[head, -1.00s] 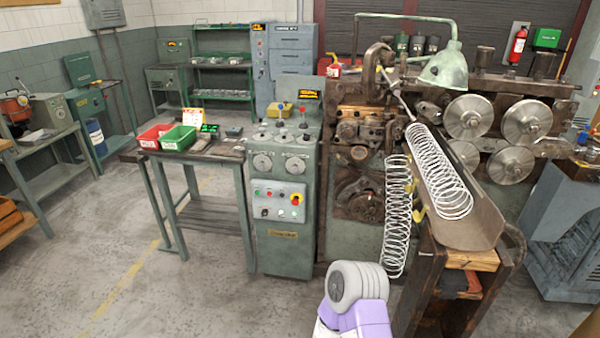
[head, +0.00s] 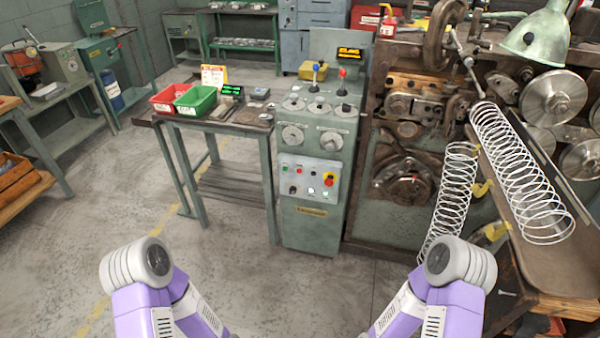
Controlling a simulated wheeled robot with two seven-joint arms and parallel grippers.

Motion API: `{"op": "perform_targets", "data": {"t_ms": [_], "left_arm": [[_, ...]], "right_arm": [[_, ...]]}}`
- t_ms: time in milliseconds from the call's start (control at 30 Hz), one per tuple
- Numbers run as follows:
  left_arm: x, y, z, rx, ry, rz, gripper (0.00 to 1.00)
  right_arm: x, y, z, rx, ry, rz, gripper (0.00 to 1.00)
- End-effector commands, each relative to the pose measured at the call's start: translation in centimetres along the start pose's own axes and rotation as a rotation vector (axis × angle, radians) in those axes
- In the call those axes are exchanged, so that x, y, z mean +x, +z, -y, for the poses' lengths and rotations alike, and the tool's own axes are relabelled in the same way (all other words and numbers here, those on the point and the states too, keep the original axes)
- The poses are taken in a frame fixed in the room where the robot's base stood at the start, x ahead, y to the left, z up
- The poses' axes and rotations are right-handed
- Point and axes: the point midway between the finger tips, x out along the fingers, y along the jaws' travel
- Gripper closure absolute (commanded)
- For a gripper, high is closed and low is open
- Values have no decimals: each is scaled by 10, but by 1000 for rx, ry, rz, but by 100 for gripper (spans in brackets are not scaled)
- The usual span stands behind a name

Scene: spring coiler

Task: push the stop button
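The control cabinet (head: 314,225) is a grey-green upright box beside the coiling machine. On its front is a pale button panel (head: 308,191). A large red mushroom button on a yellow base (head: 329,179) sits at the panel's right side. A smaller red button (head: 299,171) and a green one (head: 285,168) are in the upper row. The labels are too small to read, so I cannot tell which button is marked stop. Links of both my arms rise at the bottom of the head view, apart from the cabinet. Neither gripper is in view.
Left of the cabinet stands a bench (head: 225,123) with a red bin (head: 168,98) and a green bin (head: 196,99). Right is the coiling machine (head: 400,225), with a long spring (head: 520,172) on a chute. The floor in front of the cabinet is open.

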Motion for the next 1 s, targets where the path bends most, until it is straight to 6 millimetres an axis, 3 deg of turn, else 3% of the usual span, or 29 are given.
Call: {"op": "perform_targets", "data": {"t_ms": [333,667,1000], "left_arm": [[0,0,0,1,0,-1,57],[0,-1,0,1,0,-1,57],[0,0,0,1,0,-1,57]], "right_arm": [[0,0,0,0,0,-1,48],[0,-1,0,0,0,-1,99],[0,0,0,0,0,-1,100]]}}
